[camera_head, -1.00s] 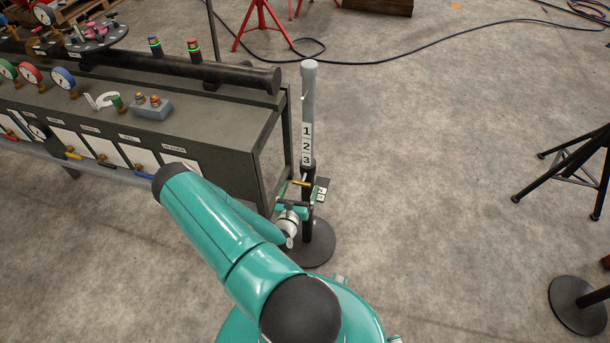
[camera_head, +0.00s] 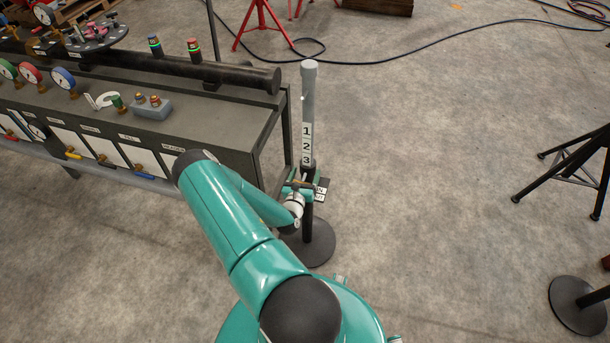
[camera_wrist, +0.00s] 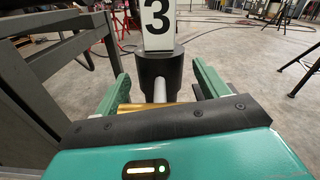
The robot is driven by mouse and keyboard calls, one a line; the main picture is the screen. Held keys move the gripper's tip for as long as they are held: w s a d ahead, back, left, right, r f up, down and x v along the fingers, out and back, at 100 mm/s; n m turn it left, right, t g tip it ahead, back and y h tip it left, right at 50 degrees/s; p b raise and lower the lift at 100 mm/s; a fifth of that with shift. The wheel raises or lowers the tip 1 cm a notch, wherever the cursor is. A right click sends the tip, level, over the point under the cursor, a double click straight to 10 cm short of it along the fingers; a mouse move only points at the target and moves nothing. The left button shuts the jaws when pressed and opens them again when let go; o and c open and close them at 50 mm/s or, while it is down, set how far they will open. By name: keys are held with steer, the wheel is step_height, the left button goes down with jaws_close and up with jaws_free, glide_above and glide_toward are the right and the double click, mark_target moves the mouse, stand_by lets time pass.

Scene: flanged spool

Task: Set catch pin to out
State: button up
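The catch pin shows in the wrist view as a pale rod (camera_wrist: 160,90) coming out of the black collar (camera_wrist: 160,67) towards me, with a brass crossbar (camera_wrist: 150,107) at its near end. The collar sits on the upright post marked 1, 2, 3, which also shows in the head view (camera_head: 307,120). My gripper (camera_wrist: 160,72) has its two green fingers spread wide, one on each side of the pin and crossbar. I cannot tell whether either finger touches the bar ends. In the head view my gripper (camera_head: 299,186) is at the post, just below the numbers, and hides most of the pin.
A small label plate (camera_head: 321,189) is beside the pin; its text is too small to read. The workbench (camera_head: 215,120) with gauges and valves stands left of the post. The post's round base (camera_head: 318,248) is on the floor.

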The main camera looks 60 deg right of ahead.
mark_target(302, 181)
steer(key=c, duration=0.3)
steer(key=shift+s+a, duration=0.15)
steer(key=shift+a, duration=0.75)
steer(key=shift+s+a, duration=0.15)
steer(key=shift+a, duration=0.7)
steer(key=o, duration=1.3)
steer(key=shift+a, duration=0.1)
steer(key=shift+o, duration=0.3)
steer(key=s+a, duration=0.2)
steer(key=a, duration=1.1)
steer(key=shift+a, duration=0.25)
